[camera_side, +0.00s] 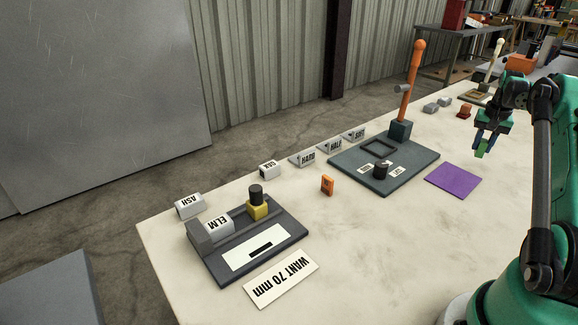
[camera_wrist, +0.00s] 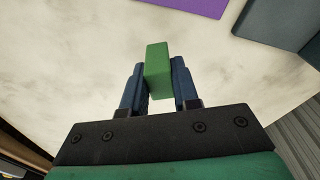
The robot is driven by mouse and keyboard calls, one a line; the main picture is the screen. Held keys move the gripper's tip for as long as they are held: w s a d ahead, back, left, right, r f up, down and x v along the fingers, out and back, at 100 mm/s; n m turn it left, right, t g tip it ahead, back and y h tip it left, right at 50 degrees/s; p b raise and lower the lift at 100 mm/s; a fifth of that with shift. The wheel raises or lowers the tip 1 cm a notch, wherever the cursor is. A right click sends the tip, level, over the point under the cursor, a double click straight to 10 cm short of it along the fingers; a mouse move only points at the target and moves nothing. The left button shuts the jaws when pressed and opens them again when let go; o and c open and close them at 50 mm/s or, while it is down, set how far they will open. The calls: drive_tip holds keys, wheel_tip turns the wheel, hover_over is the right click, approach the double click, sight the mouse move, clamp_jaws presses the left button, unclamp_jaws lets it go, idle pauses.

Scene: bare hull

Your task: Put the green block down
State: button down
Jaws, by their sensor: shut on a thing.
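My gripper (camera_side: 484,140) is shut on the green block (camera_side: 482,149) and holds it above the pale table, at the right of the side view. In the wrist view the green block (camera_wrist: 158,70) stands between the two blue fingers of my gripper (camera_wrist: 159,85), its far end sticking out past the fingertips. In the wrist view bare table lies beyond and around the block. The block looks apart from the table in the side view, but the exact height is hard to tell.
A flat purple square (camera_side: 453,180) lies on the table (camera_side: 370,240) near my gripper and shows at the top of the wrist view (camera_wrist: 190,5). Left of it is a dark base plate (camera_side: 345,163) with an orange lever (camera_side: 411,80).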

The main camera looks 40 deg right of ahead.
sight(477, 156)
drive_tip(key=shift+f, duration=1.8)
drive_tip(key=c, duration=0.7)
unclamp_jaws()
drive_tip(key=shift+f, duration=0.1)
drive_tip(key=shift+o, duration=0.2)
